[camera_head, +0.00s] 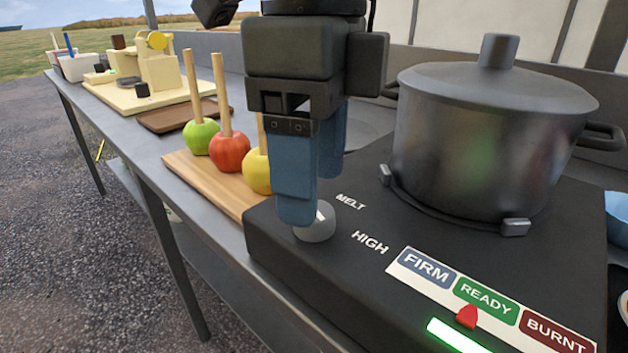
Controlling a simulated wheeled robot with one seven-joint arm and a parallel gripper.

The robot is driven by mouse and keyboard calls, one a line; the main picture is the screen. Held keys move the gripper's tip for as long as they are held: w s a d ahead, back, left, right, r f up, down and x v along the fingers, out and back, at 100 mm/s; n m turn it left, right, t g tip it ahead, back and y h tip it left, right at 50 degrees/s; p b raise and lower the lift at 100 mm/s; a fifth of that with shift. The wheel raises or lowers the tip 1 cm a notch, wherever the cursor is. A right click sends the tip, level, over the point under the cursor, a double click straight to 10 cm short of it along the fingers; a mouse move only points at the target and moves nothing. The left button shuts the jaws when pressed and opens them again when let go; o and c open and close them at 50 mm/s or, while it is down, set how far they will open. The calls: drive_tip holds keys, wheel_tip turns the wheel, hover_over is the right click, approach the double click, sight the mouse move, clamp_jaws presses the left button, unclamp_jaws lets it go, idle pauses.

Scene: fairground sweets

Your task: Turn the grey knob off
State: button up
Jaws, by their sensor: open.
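The grey knob (317,233) sits on the top of the black cooker (400,220), near its left front corner. The labels MELT and HIGH are printed to its right. A light mark shows on the knob's top. My gripper (318,190) points down over the knob and is open. Its near blue finger hides part of the knob, and the other finger shows behind, to the right. I cannot tell whether a finger touches the knob. A lidded grey pot (480,140) stands on the cooker.
Green (201,137), red (229,152) and yellow (256,172) apples on sticks stand on a wooden board (215,185) close to my gripper's left. A gauge strip (485,300) marked FIRM, READY, BURNT has a red pointer near READY. A green light (458,336) glows below it.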

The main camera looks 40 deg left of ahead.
wheel_tip(320, 180, up, 5)
drive_tip(key=shift+r+p, duration=0.1)
drive_tip(key=shift+p, duration=0.3)
